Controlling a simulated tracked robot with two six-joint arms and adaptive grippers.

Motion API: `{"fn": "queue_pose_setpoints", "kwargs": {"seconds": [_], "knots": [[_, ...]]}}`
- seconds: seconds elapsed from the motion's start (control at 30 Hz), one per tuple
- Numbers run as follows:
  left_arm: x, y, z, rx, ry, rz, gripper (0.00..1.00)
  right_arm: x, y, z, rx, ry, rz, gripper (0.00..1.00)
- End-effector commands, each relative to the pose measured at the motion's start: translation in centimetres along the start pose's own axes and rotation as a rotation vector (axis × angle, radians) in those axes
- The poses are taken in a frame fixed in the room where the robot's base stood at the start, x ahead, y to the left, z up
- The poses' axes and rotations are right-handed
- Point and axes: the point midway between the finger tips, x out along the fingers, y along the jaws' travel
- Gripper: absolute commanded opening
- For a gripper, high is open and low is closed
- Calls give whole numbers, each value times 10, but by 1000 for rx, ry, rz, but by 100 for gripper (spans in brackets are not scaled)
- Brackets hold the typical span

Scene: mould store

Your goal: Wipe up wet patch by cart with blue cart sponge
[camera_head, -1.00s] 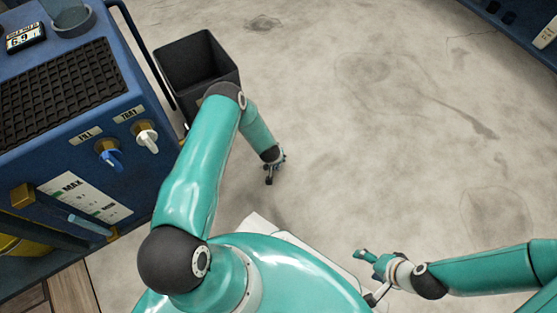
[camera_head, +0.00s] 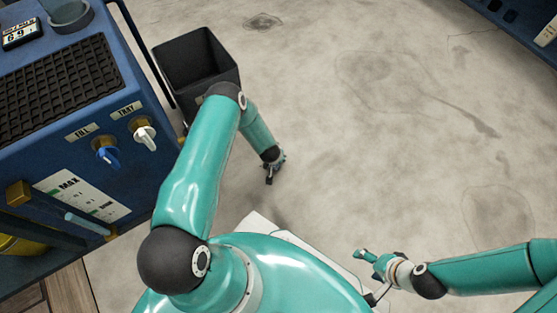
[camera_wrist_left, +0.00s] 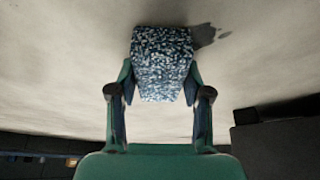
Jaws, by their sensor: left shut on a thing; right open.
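My left gripper (camera_head: 272,172) reaches down close to the floor beside the cart (camera_head: 50,140). In the left wrist view, its fingers (camera_wrist_left: 162,92) are shut on a blue-and-white speckled sponge (camera_wrist_left: 162,60). The sponge is mostly hidden by my gripper in the head view. A small dark patch (camera_wrist_left: 208,36) shows on the floor just beyond the sponge's upper right corner; I cannot tell whether it is wet or shadow. My right gripper (camera_head: 372,263) is open and empty at the lower right, far from the cart.
A black open bin (camera_head: 200,62) stands beside the cart, behind my left forearm. The cart carries a blue and a white knob (camera_head: 145,136). The concrete floor has several dull stains (camera_head: 362,68). A blue unit (camera_head: 520,20) stands at the top right. The middle floor is clear.

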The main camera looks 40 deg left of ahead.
Motion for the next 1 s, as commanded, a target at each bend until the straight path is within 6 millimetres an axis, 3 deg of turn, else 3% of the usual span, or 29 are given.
{"fn": "queue_pose_setpoints", "kwargs": {"seconds": [0.47, 1.0], "knots": [[4, -2, 4, 0, -1, -1, 9, 4, 1, 0, 0, 0, 0, 74], [-6, -28, 25, -2, -1, -1, 9, -8, -3, 0, 0, 0, 0, 74]]}}
